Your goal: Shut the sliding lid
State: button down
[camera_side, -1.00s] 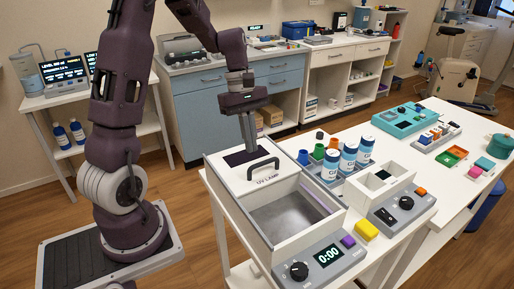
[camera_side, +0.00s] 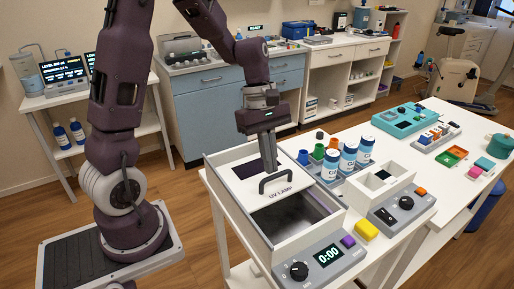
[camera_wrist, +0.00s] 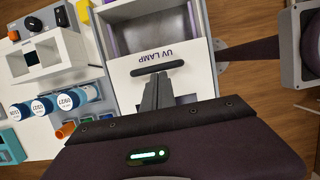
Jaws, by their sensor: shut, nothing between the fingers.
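The white sliding lid (camera_side: 284,204), marked UV LAMP, lies partway along the white box (camera_side: 225,204). It has a black bar handle (camera_side: 276,183). In front of the lid, part of the box's cavity (camera_side: 295,217) is open and in shadow. My gripper (camera_side: 271,170) is shut and empty, pointing down just behind the handle. In the wrist view my fingers (camera_wrist: 161,78) reach up to the handle (camera_wrist: 157,68) on its back side. Whether they touch it is hard to tell. The lid (camera_wrist: 145,57) and open cavity (camera_wrist: 148,32) show there too.
The control panel (camera_side: 318,260) with a knob and a 0:00 display is at the box's front. Blue-white bottles (camera_side: 348,156), a white device (camera_side: 380,180) and a yellow block (camera_side: 366,229) stand to the right.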

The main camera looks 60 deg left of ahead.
jog(key=d, duration=1)
jog(key=shift+d, duration=0.35)
jog(key=shift+s+d, duration=0.1)
jog(key=a+r, duration=0.7)
jog(key=r, duration=0.4)
jog(key=s+d+m+t+y, duration=0.1)
jog(key=s+m+t+y, duration=0.2)
jog(key=s+m, duration=1.3)
jog(key=m+t, duration=0.2)
jog(key=shift+s+r+t, duration=0.2)
jog(key=shift+r+t, duration=0.1)
jog(key=shift+r, duration=0.1)
jog(key=shift+d, duration=0.1)
